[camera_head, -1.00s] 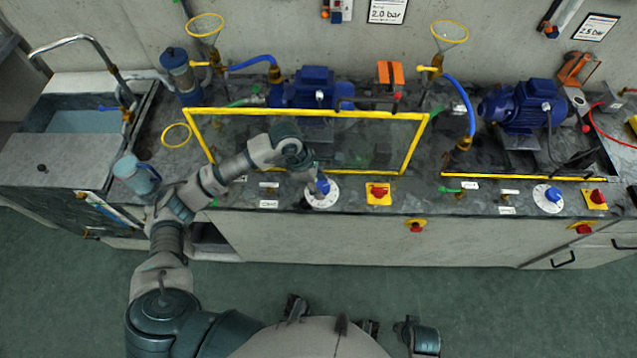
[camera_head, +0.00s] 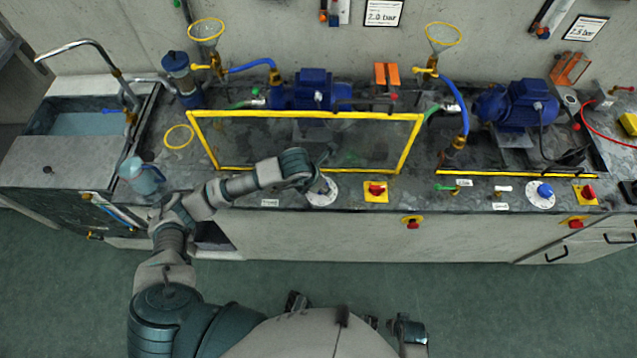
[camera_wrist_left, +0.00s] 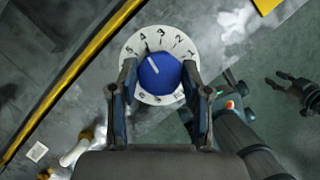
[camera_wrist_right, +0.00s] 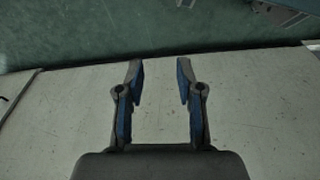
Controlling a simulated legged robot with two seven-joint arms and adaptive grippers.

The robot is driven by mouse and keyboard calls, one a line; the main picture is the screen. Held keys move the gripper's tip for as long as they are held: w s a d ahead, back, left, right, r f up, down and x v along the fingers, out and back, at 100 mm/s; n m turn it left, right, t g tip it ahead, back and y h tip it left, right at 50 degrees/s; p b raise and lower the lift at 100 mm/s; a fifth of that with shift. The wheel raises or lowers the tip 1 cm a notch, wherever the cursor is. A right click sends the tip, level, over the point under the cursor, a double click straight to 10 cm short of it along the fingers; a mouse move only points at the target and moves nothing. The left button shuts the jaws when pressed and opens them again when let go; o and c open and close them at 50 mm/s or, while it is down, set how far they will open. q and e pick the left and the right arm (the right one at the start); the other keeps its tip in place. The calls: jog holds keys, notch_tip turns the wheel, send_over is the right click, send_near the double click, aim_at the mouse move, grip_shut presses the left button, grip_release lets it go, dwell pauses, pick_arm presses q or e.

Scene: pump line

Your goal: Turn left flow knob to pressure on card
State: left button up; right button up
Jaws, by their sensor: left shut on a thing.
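The left flow knob (camera_wrist_left: 160,75) is blue, on a round white dial (camera_wrist_left: 141,46) with black numbers. My left gripper (camera_wrist_left: 159,82) is shut on the knob, one finger on each side. The knob's white line points up and left, roughly toward the 4. In the head view the gripper (camera_head: 322,184) covers most of the knob, and part of the dial (camera_head: 321,199) shows. The card (camera_head: 384,13) on the wall above the left pump reads 2.0 bar. My right gripper (camera_wrist_right: 160,75) is open and empty over a pale surface.
A yellow-framed clear panel (camera_head: 300,115) stands just behind the dial. A yellow-backed red switch (camera_head: 376,190) is to its right. A second blue knob (camera_head: 545,191) and a 2.5 bar card (camera_head: 586,28) belong to the right pump. A blue jug (camera_head: 140,176) stands left.

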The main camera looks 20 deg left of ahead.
pick_arm(q)
jog(key=shift+w+r+n+y+p, duration=0.15)
jog(key=shift+n+y, duration=0.15)
jog(key=shift+n, duration=0.45)
jog(key=shift+r+n+y+p, duration=0.15)
jog(key=shift+n+y, duration=0.15)
jog(key=shift+n, duration=0.45)
pick_arm(e)
jog(key=shift+s+f, duration=0.15)
jog(key=shift+f, duration=0.6)
pick_arm(q)
jog(key=shift+f+t, duration=0.1)
jog(key=shift+t, duration=0.2)
pick_arm(e)
jog(key=shift+s+f, duration=0.1)
jog(key=shift+f, duration=0.05)
pick_arm(q)
jog(key=o, duration=1.1)
jog(key=shift+c, duration=0.2)
jog(key=shift+o, duration=0.5)
jog(key=shift+f, duration=0.1)
pick_arm(e)
jog(key=shift+d, duration=0.1)
pick_arm(q)
jog(key=shift+r, duration=0.25)
jog(key=d+v, duration=0.1)
jog(key=v, duration=1)
jog(key=shift+a+r, duration=0.15)
jog(key=shift+a, duration=0.3)
